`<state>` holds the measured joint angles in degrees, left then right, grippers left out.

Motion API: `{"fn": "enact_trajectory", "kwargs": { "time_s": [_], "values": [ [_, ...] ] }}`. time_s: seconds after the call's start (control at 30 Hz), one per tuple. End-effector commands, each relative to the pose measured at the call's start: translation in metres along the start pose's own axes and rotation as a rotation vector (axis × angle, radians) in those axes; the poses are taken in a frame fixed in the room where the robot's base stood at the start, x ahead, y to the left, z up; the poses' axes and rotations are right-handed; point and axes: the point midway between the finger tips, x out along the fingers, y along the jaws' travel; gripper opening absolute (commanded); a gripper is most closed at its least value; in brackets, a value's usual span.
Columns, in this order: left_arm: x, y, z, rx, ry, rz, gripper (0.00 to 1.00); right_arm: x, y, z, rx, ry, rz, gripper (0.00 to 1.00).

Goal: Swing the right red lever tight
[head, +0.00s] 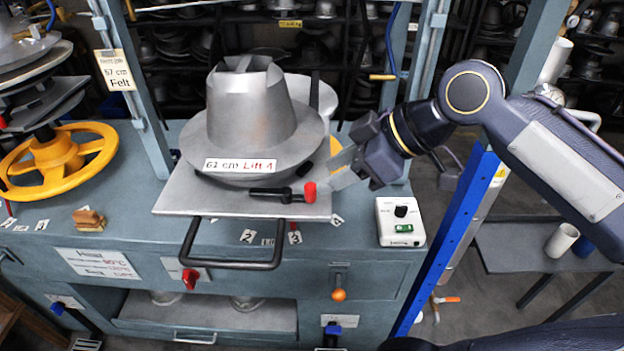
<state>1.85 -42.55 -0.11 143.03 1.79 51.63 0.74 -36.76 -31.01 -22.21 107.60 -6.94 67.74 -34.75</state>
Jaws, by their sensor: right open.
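The red-tipped lever (309,192) lies at the front right of the metal plate (175,200), under the hat mould. Its black shaft runs left from the red end, roughly level along the front of the plate. The grey metal hat mould (245,110) stands on the plate with a "61 cm" label on its front. My right gripper (338,171) is open and empty, its fingers pointing left, just to the right of the red tip. I cannot tell whether a finger touches the tip. My left gripper is not in view.
A black bar handle (232,265) sticks out in front of the plate. A white switch box (400,221) sits on the bench to the right. A blue post (455,235) stands right of the bench. A yellow handwheel (60,160) is at the left.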

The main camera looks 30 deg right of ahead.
Motion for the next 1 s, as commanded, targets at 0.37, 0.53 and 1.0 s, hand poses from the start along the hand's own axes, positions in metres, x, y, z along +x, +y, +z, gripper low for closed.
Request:
{"fn": "enact_trajectory", "kwargs": {
  "time_s": [0.37,0.53,1.0],
  "values": [
    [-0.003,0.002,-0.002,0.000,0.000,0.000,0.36,0.054,-0.001,0.000,0.003,-0.002,-0.002,0.40],
    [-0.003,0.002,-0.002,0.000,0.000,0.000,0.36,0.059,-0.001,0.000,0.003,0.000,0.000,0.40],
    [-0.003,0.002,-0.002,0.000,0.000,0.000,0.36,0.059,-0.001,0.001,0.004,0.000,0.000,0.02]
  ]
}}
